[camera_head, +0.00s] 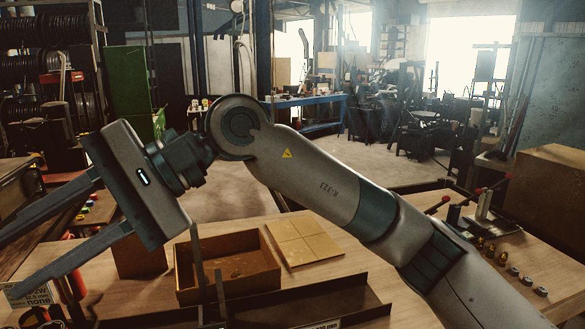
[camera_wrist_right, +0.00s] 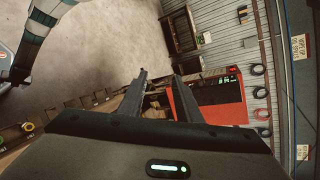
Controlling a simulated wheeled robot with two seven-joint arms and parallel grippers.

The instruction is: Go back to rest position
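My right arm (camera_head: 330,185) reaches across the head view from the lower right to the left. Its gripper (camera_head: 20,253) is at the left edge, above the left part of the workbench. The two fingers are wide apart with nothing held between them. In the right wrist view the same gripper (camera_wrist_right: 161,75) shows two separated fingers, and a red machine (camera_wrist_right: 210,98) stands beyond them. My left gripper is not recognisable in either view.
A wooden workbench (camera_head: 390,277) lies below the arm. It carries an open brown box (camera_head: 228,265) and a flat tan divided board (camera_head: 303,240). Small fittings (camera_head: 490,250) and red-knobbed levers (camera_head: 483,205) stand at the right. A green cabinet (camera_head: 127,95) is behind at the left.

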